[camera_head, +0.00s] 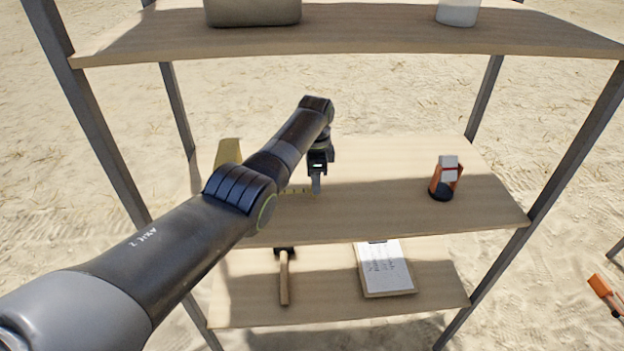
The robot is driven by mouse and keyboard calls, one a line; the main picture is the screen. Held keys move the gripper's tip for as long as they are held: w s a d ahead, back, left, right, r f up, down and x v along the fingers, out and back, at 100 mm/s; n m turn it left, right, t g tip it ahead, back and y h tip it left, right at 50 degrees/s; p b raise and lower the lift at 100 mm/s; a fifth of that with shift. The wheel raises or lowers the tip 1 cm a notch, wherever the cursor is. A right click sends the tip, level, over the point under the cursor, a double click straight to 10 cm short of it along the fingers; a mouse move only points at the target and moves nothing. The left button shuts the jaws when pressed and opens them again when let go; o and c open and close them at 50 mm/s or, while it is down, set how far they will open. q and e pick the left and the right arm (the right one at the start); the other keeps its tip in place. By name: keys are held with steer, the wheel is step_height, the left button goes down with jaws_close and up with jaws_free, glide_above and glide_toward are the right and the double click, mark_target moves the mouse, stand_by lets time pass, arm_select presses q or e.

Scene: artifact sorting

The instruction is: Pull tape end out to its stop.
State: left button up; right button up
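A yellow object (228,151), likely the tape's case, stands on the middle shelf (400,200), partly hidden behind my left arm. A short strip of yellow tape with dark marks (299,190) shows between my arm and my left gripper (316,187). The gripper points down at the right end of this strip, close to the shelf. Its fingers look close together, but I cannot tell whether they grip the tape. The stretch between case and strip is hidden by my arm. My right gripper is out of view.
An orange and black item with a pale label (441,190) stands right on the middle shelf. The lower shelf holds a hammer (284,280) and a clipboard (386,270). Shelf space right of the gripper is clear.

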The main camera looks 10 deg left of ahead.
arm_select(q)
steer(key=shift+o, duration=1.4)
steer(key=shift+d, duration=0.2)
steer(key=shift+a, duration=0.15)
steer(key=shift+r, duration=0.3)
step_height(320, 180, up, 11)
steer(key=b, duration=0.3)
steer(key=shift+r, duration=0.2)
